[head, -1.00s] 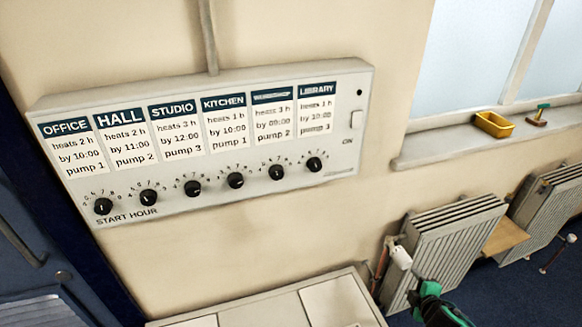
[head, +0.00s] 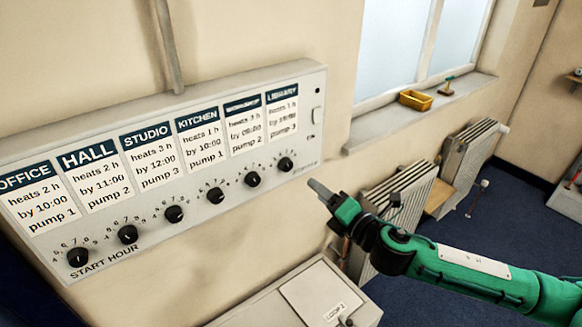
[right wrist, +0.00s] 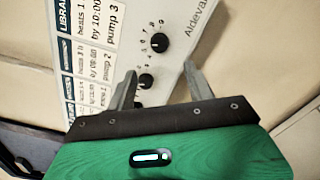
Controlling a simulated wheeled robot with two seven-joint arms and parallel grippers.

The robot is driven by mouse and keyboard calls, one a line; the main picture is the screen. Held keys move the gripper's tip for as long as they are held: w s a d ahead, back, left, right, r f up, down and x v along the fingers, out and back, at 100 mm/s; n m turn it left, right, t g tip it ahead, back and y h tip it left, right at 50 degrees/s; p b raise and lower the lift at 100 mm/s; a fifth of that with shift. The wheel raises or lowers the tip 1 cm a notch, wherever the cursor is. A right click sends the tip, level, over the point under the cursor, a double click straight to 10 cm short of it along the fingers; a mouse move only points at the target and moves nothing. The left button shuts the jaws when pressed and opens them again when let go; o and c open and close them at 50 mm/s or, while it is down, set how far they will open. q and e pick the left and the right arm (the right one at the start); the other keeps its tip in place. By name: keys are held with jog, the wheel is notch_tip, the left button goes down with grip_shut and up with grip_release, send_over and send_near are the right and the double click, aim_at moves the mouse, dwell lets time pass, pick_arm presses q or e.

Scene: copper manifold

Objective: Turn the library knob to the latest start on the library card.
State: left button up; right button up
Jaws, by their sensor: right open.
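The library card (head: 283,115) is the rightmost card on the wall panel (head: 312,75). It reads heats 1 h, by 10:00, pump 3, and also shows in the right wrist view (right wrist: 97,20). The black library knob (head: 285,164) sits below it at the row's right end; its pointer direction is too small to tell. In the right wrist view the library knob (right wrist: 160,43) is ahead of my fingertips, between their lines and untouched. My right gripper (head: 320,188) is open and empty, to the lower right of the knob. My left gripper is out of view.
The neighbouring knob (head: 253,179) is close on the left and shows near one finger in the right wrist view (right wrist: 146,80). A pale cabinet (head: 300,295) stands below. Radiators (head: 400,205) and a windowsill (head: 430,105) with a yellow tray (head: 416,100) are at right.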

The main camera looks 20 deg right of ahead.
aim_at(289, 168)
jog(key=p+x, duration=0.3)
jog(key=x, duration=0.6)
jog(key=shift+w+a+r+p, duration=0.1)
jog(key=shift+w+a+p, duration=0.1)
jog(key=shift+p, duration=0.1)
jog(key=shift+x, duration=0.85)
jog(key=shift+d, duration=0.1)
jog(key=c, duration=1)
